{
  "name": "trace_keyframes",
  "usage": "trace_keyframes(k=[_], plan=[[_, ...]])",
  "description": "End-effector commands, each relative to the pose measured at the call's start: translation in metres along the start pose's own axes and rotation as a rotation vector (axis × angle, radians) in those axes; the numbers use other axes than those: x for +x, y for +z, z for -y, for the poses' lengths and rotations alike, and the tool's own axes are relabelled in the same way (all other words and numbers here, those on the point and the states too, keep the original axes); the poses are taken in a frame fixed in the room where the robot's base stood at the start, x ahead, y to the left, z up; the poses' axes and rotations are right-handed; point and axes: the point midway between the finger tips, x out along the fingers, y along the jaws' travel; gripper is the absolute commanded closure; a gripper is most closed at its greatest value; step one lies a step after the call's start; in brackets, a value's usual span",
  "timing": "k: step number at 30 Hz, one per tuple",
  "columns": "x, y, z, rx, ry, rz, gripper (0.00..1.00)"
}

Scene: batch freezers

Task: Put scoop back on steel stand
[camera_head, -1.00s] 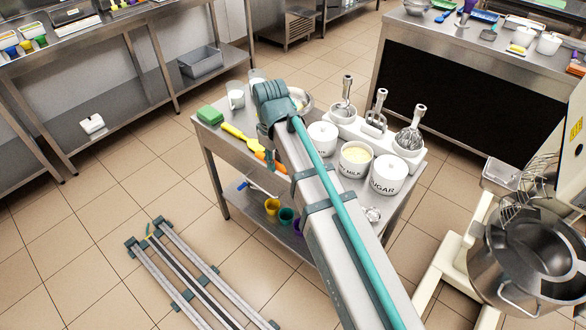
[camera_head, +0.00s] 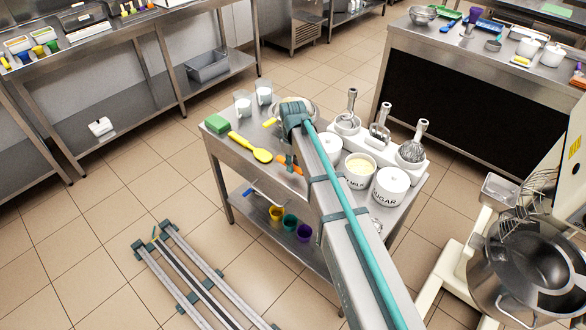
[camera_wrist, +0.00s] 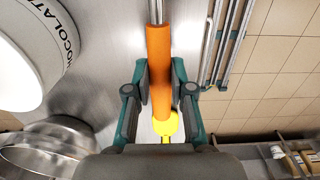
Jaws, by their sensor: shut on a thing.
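My gripper (camera_wrist: 160,85) is shut on the scoop's orange handle (camera_wrist: 160,60). A thin metal shaft continues from the handle to the top edge of the wrist view; the scoop's head is out of that view. In the head view, the orange handle (camera_head: 288,162) shows over the front part of the steel stand (camera_head: 219,147), a table with a lower shelf, partly covered by my arm. I cannot tell whether the scoop touches the steel top. A yellow spoon (camera_head: 250,147) lies on the top to the left, and its yellow end (camera_wrist: 166,126) shows below the handle.
A green sponge (camera_head: 217,123) and two glasses (camera_head: 243,103) stand at the left end. Several white pots, such as the sugar pot (camera_head: 391,188), and a holder of whisks are right of my arm. A chocolate pot (camera_wrist: 30,45) and metal bowl (camera_wrist: 45,150) are left in the wrist view.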

Motion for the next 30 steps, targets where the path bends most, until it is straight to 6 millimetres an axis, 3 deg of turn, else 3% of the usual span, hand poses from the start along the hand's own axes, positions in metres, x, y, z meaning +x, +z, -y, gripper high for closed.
trace_keyframes(k=[9, 21, 22, 24, 26, 30], plan=[[0.029, 0.0, 0.0, 0.0, -0.001, 0.001, 1.0], [0.034, 0.0, 0.0, 0.001, 0.0, 0.0, 1.0], [0.033, 0.0, 0.0, 0.001, 0.0, 0.0, 0.73], [0.033, 0.0, 0.0, 0.001, 0.0, 0.0, 0.61], [0.033, 0.0, 0.0, 0.001, 0.0, 0.0, 0.53], [0.033, 0.0, 0.0, 0.001, 0.0, 0.0, 0.53]])
